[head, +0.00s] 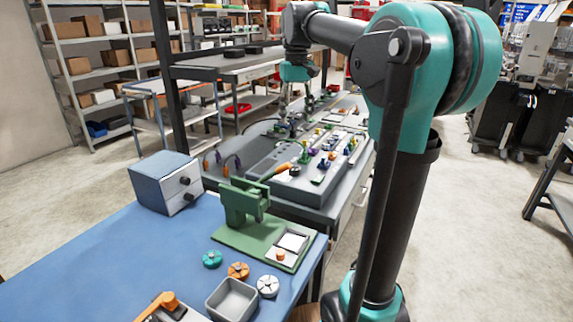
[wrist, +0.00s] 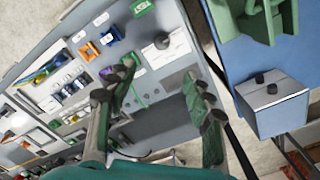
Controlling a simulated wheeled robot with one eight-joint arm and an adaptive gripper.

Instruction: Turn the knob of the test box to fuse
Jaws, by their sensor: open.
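A dark round knob (wrist: 162,41) sits on a pale plate on a grey unit (wrist: 178,128) in the wrist view. I take this to be the test box's knob, but its lettering and pointer setting are too small to read. My gripper (wrist: 158,72) is open and empty, its two green fingers with dark tips spread apart over the grey unit. The knob shows beyond the fingertips, not between them, and nothing touches it. In the head view my gripper (head: 290,128) hangs over the far part of the grey bench, small and partly lost among the parts there.
A blue-grey box (head: 165,184) with two dark knobs stands on the blue table (head: 130,255). A green press (head: 245,205), round coloured pieces and a grey tray (head: 232,300) are nearby. Several small coloured parts crowd the grey bench (head: 325,208). Shelving stands behind.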

